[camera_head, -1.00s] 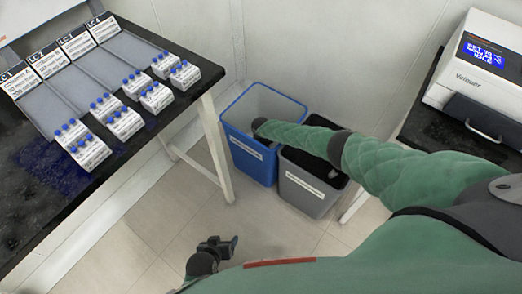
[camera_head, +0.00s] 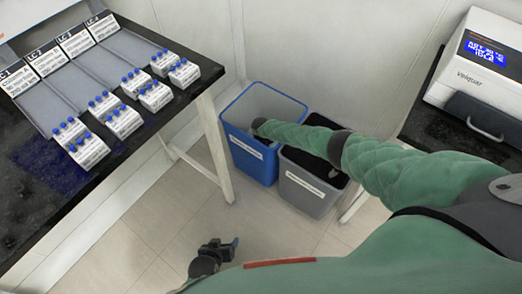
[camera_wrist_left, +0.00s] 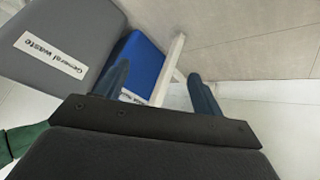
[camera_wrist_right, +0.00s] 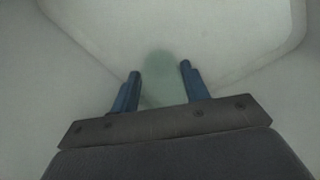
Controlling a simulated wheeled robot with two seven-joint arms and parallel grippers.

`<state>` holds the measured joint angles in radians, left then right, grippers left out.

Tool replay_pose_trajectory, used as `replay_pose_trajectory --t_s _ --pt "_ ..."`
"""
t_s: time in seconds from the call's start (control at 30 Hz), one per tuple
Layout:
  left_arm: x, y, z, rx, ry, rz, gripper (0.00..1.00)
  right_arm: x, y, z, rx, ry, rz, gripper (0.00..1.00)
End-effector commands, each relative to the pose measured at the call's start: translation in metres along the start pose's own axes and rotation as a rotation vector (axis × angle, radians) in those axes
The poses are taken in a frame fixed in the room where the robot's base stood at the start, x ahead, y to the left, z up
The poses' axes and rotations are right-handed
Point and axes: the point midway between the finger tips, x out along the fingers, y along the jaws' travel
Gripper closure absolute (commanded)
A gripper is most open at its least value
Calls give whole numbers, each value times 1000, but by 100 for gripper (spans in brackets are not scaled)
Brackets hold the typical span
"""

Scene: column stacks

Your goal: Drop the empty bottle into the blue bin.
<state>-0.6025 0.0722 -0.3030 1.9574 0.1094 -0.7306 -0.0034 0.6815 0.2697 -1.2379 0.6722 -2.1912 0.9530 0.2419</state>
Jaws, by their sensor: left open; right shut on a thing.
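The blue bin (camera_head: 256,168) stands on the floor beside the black-topped bench; it also shows in the left wrist view (camera_wrist_left: 146,62). The bottle is faint and hidden in the head view. My left gripper (camera_head: 228,247) is open and empty over the floor, apart from the bins.
A grey general waste bin (camera_head: 308,196) stands right next to the blue bin, under my right arm. The bench (camera_head: 120,160) at left bears labelled racks with several blue-capped vial boxes. A white instrument (camera_head: 478,65) stands at right.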

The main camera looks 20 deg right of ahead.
Motion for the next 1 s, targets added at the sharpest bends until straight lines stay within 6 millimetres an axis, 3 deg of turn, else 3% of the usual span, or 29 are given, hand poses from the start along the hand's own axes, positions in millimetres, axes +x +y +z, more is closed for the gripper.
replay_pose_trajectory --t_s 0.9,0.93,1.0 --pt "15 -4 17 -2 15 -4 32 5 0 0 0 0 0 78" --pt "15 -4 17 -2 15 -4 32 5 0 0 0 0 0 52" --pt "14 -4 16 -2 16 -4 32 5 0 0 0 0 0 39"
